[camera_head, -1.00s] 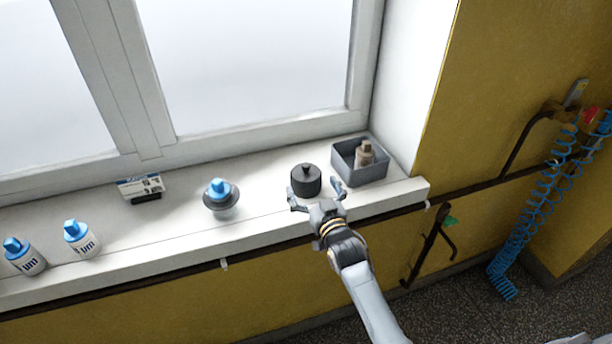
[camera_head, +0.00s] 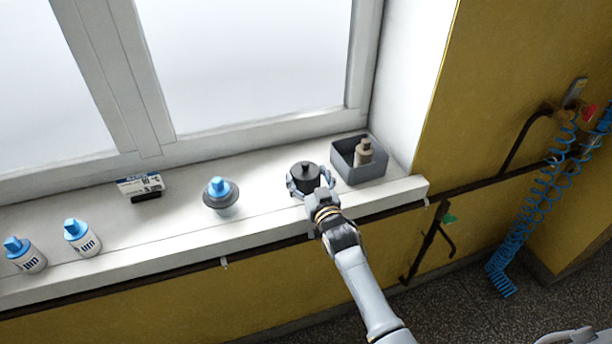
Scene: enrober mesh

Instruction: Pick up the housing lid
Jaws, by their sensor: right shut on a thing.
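The housing lid (camera_head: 305,174) appears to be the round dark grey piece with a small knob on top. It sits upright on the white window sill, left of the grey bin. My right gripper (camera_head: 308,186) reaches in from the front, its fingers shut around the sides of this dark piece. The piece still appears to rest on the sill; its lower part is partly hidden by the gripper. My left gripper is not in view.
A grey bin (camera_head: 345,171) holding a beige bottle (camera_head: 363,153) stands close on the right. A blue-capped dark-collared piece (camera_head: 220,193), a small box (camera_head: 140,186) and two white bottles (camera_head: 82,238) stand to the left. The sill's front edge (camera_head: 270,229) lies under my arm.

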